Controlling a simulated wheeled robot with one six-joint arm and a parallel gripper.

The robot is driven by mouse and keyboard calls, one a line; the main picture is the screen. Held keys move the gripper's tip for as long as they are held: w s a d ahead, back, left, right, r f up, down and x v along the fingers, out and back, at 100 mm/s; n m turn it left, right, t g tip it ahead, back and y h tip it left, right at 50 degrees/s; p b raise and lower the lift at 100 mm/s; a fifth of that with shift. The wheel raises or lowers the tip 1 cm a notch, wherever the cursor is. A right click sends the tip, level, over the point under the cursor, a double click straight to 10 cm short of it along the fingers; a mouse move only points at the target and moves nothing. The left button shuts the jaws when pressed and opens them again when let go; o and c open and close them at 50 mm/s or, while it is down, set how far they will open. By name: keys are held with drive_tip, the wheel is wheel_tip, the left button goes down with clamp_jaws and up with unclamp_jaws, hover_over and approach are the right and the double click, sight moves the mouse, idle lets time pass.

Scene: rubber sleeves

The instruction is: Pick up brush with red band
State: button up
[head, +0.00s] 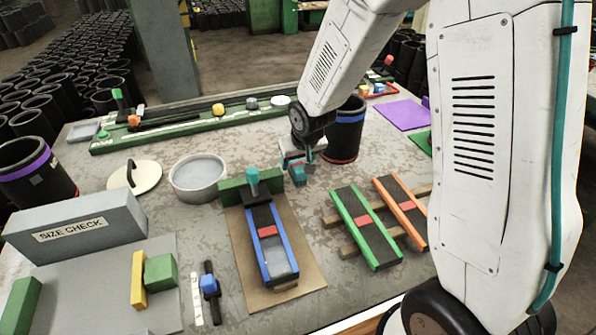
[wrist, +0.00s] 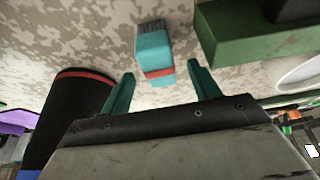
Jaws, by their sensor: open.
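The brush with the red band (wrist: 155,50) has a teal body, a grey bristle end and a red band near the end closest to me. In the wrist view it lies on the speckled table just beyond my gripper (wrist: 162,80). My two teal fingers are apart, one on each side of its line, with nothing held. In the head view the brush (head: 298,174) shows small, just below my gripper (head: 303,156), partly hidden by it. I cannot tell the exact height gap.
A black sleeve with a blue band (head: 344,130) stands close behind the gripper. A green block (head: 233,188) with a blue-railed fixture (head: 266,262) is to the left. A round grey dish (head: 198,180) lies beyond. Green (head: 352,222) and orange (head: 402,207) railed pieces lie to the right.

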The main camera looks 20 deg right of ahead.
sight(297, 164)
drive_tip(key=shift+x, duration=1.5)
drive_tip(key=c, duration=1.2)
drive_tip(key=shift+r, duration=0.1)
wheel_tip(297, 164, up, 10)
drive_tip(key=o, duration=0.5)
drive_tip(key=shift+c, duration=1.3)
